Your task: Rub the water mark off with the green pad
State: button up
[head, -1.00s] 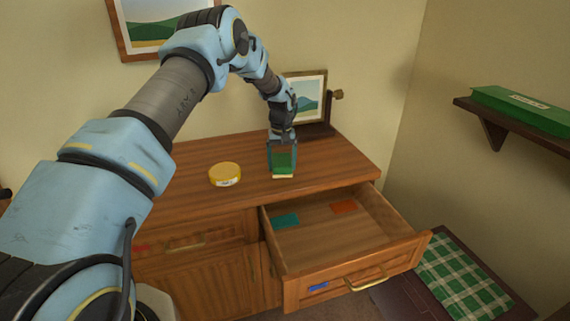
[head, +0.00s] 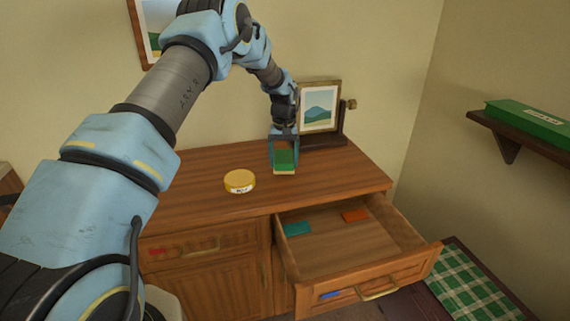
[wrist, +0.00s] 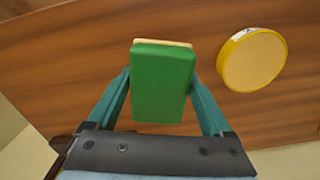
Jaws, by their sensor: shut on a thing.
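The green pad (head: 284,158) is a green block with a pale yellowish layer on its underside. My gripper (head: 284,150) is shut on it, and it is at or just above the dresser top (head: 200,175); I cannot tell whether it touches. In the wrist view the pad (wrist: 162,85) sits between the two teal fingers of my gripper (wrist: 164,90). No water mark can be made out on the brown wood in either view; the pad and gripper hide part of the top.
The open drawer (head: 345,245) juts out in front. A shelf (head: 515,138) holds a green box (head: 530,122).

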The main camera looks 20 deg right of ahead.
jog(key=shift+r+p, duration=0.5)
jog(key=shift+r, duration=0.8)
jog(key=shift+f, duration=0.1)
